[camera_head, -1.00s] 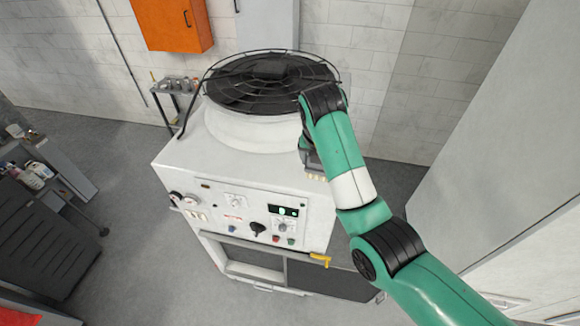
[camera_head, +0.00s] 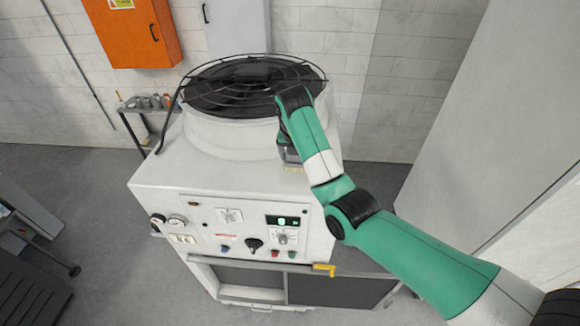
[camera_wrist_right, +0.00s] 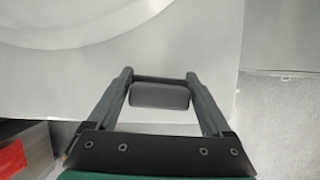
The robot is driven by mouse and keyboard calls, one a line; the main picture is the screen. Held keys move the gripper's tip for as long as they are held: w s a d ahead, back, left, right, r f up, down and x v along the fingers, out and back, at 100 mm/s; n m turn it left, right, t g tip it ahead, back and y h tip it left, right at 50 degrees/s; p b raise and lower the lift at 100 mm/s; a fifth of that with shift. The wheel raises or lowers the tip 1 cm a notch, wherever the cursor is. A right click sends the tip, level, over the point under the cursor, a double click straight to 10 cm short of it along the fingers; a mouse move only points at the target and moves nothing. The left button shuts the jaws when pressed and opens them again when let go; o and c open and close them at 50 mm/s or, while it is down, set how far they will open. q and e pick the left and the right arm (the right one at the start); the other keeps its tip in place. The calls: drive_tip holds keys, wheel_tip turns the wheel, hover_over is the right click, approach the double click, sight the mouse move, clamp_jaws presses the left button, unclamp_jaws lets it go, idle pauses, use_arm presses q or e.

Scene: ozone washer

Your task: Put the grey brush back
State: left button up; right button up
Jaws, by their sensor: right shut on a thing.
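The grey brush (camera_wrist_right: 160,97) sits between the two fingers of my right gripper (camera_wrist_right: 160,80) in the right wrist view, as a rounded grey block. In the head view my right gripper (camera_head: 288,148) is over the right part of the white machine's top, beside the round white base of the fan. It is shut on the brush, and the pale bristles (camera_head: 293,169) show below it. Whether they touch the top cannot be told. My left gripper is not in view.
The white washer (camera_head: 165,183) carries a black wire fan guard (camera_head: 240,85) on top and a control panel in front. A small shelf (camera_head: 146,103) with several items stands behind left. An orange cabinet (camera_head: 135,35) hangs on the wall. A grey cart is at far left.

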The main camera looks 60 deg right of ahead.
sight(295, 163)
drive_tip(key=b+x, duration=0.2)
drive_tip(key=x, duration=0.1)
drive_tip(key=shift+w+a+f+b, duration=0.2)
drive_tip(key=shift+a+f+b, duration=0.1)
drive_tip(key=shift+f+b, duration=0.1)
drive_tip(key=shift+s+a, duration=0.1)
drive_tip(key=shift+c, duration=0.6)
drive_tip(key=shift+r, duration=0.1)
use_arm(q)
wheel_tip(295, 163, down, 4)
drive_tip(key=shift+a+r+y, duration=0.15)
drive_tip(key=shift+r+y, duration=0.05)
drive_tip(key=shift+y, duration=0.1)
use_arm(e)
drive_tip(key=o, duration=1.1)
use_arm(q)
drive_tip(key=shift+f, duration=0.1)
